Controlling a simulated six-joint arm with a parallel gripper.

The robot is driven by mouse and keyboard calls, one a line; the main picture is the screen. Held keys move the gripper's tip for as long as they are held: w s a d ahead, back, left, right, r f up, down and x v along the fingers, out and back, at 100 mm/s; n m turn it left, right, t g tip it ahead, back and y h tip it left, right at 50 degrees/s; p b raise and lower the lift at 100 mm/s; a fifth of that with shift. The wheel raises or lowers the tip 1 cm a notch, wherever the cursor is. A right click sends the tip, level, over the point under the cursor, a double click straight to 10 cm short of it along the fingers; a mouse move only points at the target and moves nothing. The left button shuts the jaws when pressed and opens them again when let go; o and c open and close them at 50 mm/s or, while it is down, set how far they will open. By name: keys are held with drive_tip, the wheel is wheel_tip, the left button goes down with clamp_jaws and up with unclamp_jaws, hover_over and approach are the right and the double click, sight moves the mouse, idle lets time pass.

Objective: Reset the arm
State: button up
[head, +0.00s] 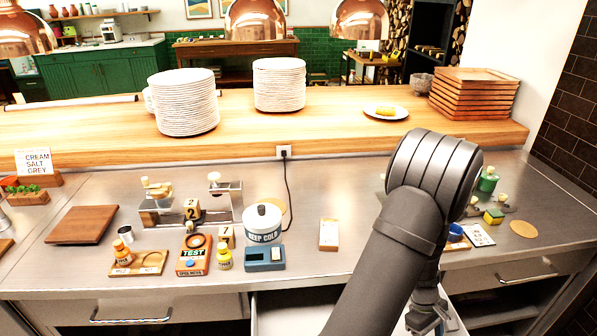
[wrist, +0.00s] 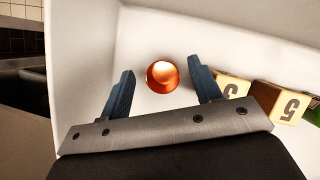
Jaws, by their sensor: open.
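My gripper (wrist: 161,66) is open in the wrist view, with its two blue fingers apart and nothing gripped. A round, shiny copper object (wrist: 162,77) lies beyond and between the fingertips, on the white floor of a drawer (wrist: 90,50). In the head view my arm reaches down over the counter's front edge, and my gripper (head: 428,318) shows low at the right of the open drawer (head: 300,318). The arm hides part of the counter and drawer.
Wooden number blocks, a 3 (wrist: 232,88) and a 5 (wrist: 283,101), lie right of the fingers. The counter holds a pot (head: 263,222), an orange test box (head: 193,257) and a brown board (head: 82,225). Plate stacks (head: 185,102) stand on the wooden shelf.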

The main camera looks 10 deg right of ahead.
idle(0.4)
wheel_tip(320, 180, down, 2)
drive_tip(key=shift+f, duration=0.1)
drive_tip(key=shift+w, duration=0.3)
drive_tip(key=v, duration=1.1)
drive_tip(key=x, duration=1.2)
drive_tip(key=shift+s+a, duration=0.15)
drive_tip(key=shift+r, duration=0.4)
wheel_tip(320, 180, up, 34)
drive_tip(key=w+f+n+t+h, duration=0.1)
drive_tip(key=w+n+t+h, duration=0.1)
drive_tip(key=w+n, duration=0.5)
drive_tip(key=shift+w+n, duration=0.4)
drive_tip(key=shift+w, duration=1.15)
